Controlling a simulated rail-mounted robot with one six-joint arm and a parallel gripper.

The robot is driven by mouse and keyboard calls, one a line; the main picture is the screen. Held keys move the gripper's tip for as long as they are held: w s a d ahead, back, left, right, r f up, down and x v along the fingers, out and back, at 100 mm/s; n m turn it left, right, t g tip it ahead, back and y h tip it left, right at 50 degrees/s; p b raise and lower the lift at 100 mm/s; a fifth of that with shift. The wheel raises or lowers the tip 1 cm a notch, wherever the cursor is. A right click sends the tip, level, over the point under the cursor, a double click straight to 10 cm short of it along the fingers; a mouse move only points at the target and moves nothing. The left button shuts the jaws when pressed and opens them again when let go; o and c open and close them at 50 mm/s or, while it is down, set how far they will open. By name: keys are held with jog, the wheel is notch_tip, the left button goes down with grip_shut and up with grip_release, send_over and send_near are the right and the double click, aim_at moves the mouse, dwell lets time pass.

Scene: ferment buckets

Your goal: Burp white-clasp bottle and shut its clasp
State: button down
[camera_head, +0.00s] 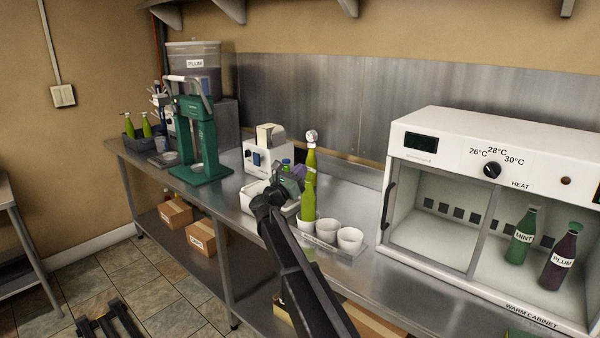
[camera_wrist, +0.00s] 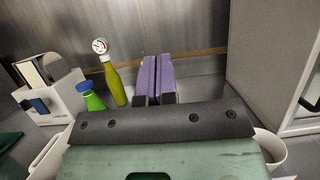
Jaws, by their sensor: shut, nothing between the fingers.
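A yellow-green bottle (camera_head: 309,195) with a round gauge on top (camera_head: 311,137) stands on the bench, left of the white cups. A yellow-green bottle with a gauge also shows in the wrist view (camera_wrist: 116,86), left of my fingers. I cannot make out a white clasp on it. My gripper (camera_wrist: 158,76) shows purple fingers close together with nothing between them, apart from the bottle. In the head view its purple fingers (camera_head: 299,172) are partly hidden. Two more yellow-green bottles (camera_head: 127,124) (camera_head: 147,125) stand in a dark crate at the far left; their clasps are too small to read.
A small green bottle (camera_wrist: 94,101) stands near the gauge bottle. White cups (camera_head: 350,239) sit to its right. The warm cabinet (camera_head: 438,253) holds MINT and PLUM bottles. A white device (camera_head: 268,155) and a green press (camera_head: 187,145) stand to the left.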

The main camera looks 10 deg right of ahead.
jog(key=r+b+v, duration=0.1)
jog(key=b+v, duration=0.1)
jog(key=v, duration=0.7)
jog(key=shift+s+a+r, duration=0.2)
jog(key=shift+s+a, duration=0.3)
jog(key=shift+a, duration=0.05)
